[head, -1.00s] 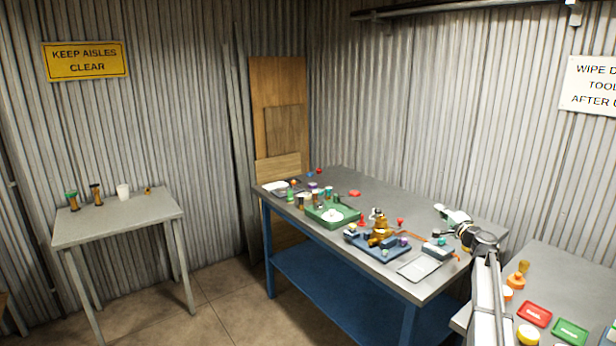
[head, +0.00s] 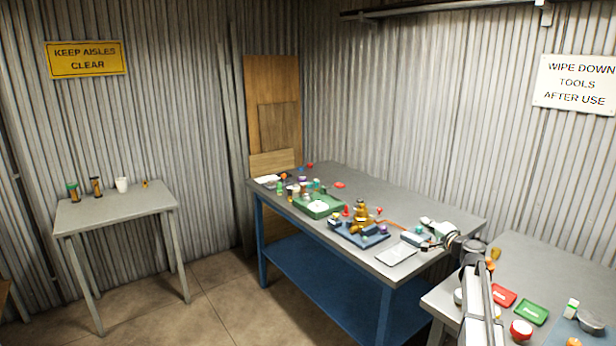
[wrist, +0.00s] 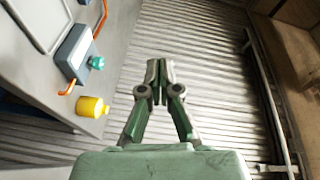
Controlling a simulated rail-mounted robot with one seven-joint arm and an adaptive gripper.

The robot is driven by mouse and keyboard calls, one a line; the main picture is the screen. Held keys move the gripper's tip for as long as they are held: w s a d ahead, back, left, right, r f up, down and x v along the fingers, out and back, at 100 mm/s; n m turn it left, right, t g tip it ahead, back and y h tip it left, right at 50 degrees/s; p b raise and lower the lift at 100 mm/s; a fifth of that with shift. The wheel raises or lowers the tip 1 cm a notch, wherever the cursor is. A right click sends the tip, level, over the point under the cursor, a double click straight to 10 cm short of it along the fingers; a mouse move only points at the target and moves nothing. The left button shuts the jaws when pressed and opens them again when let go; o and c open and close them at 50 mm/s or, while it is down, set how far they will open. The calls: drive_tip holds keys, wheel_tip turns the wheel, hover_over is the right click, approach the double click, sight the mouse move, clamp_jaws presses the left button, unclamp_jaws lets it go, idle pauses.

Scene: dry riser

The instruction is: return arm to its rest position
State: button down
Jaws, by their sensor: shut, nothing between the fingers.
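My gripper (head: 426,222) is at the right end of the long grey workbench (head: 420,210) in the head view, small and seen from behind my arm. In the wrist view my gripper (wrist: 159,72) has its two fingers together with nothing between them. A grey-blue box with a teal knob (wrist: 97,62) and a yellow cylinder (wrist: 92,107) lie to its left in that view, apart from the fingers. Corrugated wall fills the view beyond the fingertips. The exact height of the gripper over the bench is hard to tell.
The workbench holds a green tray (head: 303,212), a dark blue tray (head: 385,238) and many small items. A second grey table (head: 545,275) at the right carries a red tray (head: 503,297) and a green tray (head: 532,312). A small table (head: 120,212) stands at left. Floor between is clear.

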drive_tip(key=s+a+f+n+g, duration=0.1)
drive_tip(key=a+f, duration=0.2)
drive_tip(key=s+a+f+n+g, duration=0.1)
drive_tip(key=s+a+f, duration=0.1)
drive_tip(key=a+f, duration=0.1)
drive_tip(key=s+a+f+g+y, duration=0.1)
drive_tip(key=s+a+f, duration=0.1)
drive_tip(key=a+f, duration=0.1)
drive_tip(key=shift+s+a+f+n, duration=0.1)
drive_tip(key=shift+a+f+n, duration=0.1)
drive_tip(key=shift+n, duration=0.2)
drive_tip(key=s+a+f+n+g, duration=0.5)
drive_tip(key=s+a+f+g, duration=0.2)
drive_tip(key=s+a+f, duration=0.9)
drive_tip(key=s+f+n+g+h+b, duration=0.1)
drive_tip(key=s+f+g, duration=0.3)
drive_tip(key=s+f, duration=0.7)
drive_tip(key=s+f+n+g+h+b, duration=0.1)
drive_tip(key=s+f+g+h, duration=0.2)
drive_tip(key=s+f, duration=0.9)
drive_tip(key=s+f+n+g+h+b, duration=0.1)
drive_tip(key=s+f+g, duration=0.5)
drive_tip(key=s, duration=2.5)
wheel_tip(320, 180, down, 6)
drive_tip(key=shift+s+d+r+n+g+h+b, duration=0.25)
drive_tip(key=shift+d+n+g+h+b, duration=0.1)
drive_tip(key=shift+n+h, duration=0.25)
